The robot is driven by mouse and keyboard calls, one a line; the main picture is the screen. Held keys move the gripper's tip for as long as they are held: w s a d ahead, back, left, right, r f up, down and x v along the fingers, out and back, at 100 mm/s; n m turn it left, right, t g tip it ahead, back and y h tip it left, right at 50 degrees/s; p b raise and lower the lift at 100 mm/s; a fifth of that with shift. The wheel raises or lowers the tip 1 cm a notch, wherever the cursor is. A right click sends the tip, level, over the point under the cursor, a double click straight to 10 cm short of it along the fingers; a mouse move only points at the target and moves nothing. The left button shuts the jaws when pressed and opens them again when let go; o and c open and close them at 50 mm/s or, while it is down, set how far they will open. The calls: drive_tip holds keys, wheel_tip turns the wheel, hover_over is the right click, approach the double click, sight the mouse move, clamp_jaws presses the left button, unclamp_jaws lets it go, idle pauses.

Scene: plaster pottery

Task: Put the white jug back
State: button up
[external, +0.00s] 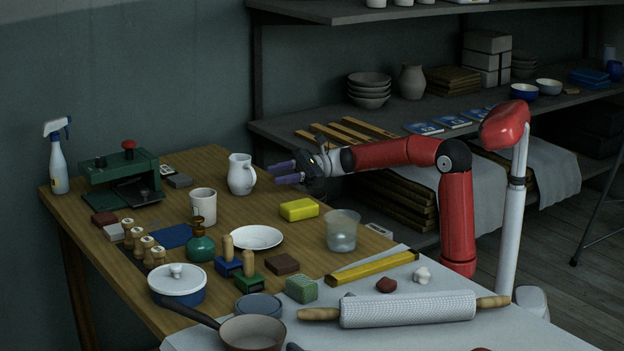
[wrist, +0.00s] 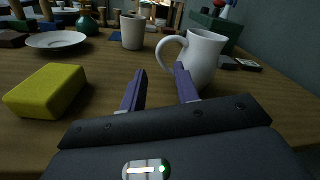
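The white jug (external: 240,174) stands upright on the wooden table near its back edge. In the wrist view the jug (wrist: 203,60) is just beyond the right finger, with its handle turned left. My gripper (external: 279,174) is to the right of the jug in the external view, its two purple fingers pointing at it. In the wrist view my gripper (wrist: 160,88) has its fingers spread with nothing between them. The right finger overlaps the jug's lower body in the picture; I cannot tell whether they touch.
A yellow sponge (external: 299,209) lies near my gripper. A white plate (external: 256,237), a beige cup (external: 203,206) and a green press (external: 122,177) stand on the table (external: 160,220). A clear tub (external: 342,230) is at the right. Shelves (external: 330,130) with bowls stand behind.

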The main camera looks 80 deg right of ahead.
drive_tip(key=v, duration=0.4)
drive_tip(key=shift+s+d, duration=0.1)
idle(0.3)
